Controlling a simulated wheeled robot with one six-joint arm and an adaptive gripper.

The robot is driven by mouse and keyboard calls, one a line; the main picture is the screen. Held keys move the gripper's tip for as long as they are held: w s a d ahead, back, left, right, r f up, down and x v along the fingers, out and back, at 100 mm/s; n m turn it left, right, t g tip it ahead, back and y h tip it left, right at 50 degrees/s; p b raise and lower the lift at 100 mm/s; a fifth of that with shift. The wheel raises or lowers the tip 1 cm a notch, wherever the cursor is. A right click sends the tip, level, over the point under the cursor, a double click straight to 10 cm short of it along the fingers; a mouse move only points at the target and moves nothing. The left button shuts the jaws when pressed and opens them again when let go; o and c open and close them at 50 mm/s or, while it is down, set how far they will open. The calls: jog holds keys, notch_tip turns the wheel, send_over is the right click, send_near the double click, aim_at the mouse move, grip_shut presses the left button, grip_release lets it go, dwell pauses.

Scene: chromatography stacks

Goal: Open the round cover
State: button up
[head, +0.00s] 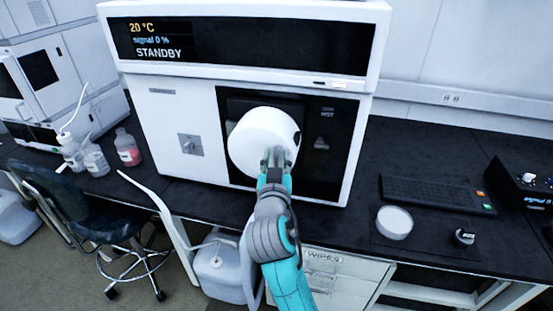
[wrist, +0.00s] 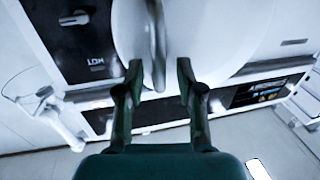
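The round cover (head: 258,139) is a white drum-like disc on the black front panel of the white instrument (head: 170,110), and it looks closed. In the wrist view the white cover (wrist: 215,35) fills the upper middle, with a narrow grey upright handle (wrist: 157,45) on its face. My gripper (head: 276,158) is in front of the lower right part of the cover. In the wrist view my gripper (wrist: 159,75) is open, with one finger on each side of the handle's lower end. I cannot tell whether the fingers touch the cover.
The instrument's display (head: 160,40) reads 20 °C, signal 0 % and STANDBY. A keyboard (head: 430,193), a white round dish (head: 394,222) and a small black knob-like item (head: 464,237) lie on the dark bench to the right. Bottles (head: 95,158) stand at left, above a chair (head: 75,205).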

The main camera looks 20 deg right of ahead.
jog(key=shift+w+d, duration=0.1)
jog(key=shift+w, duration=0.05)
grip_shut()
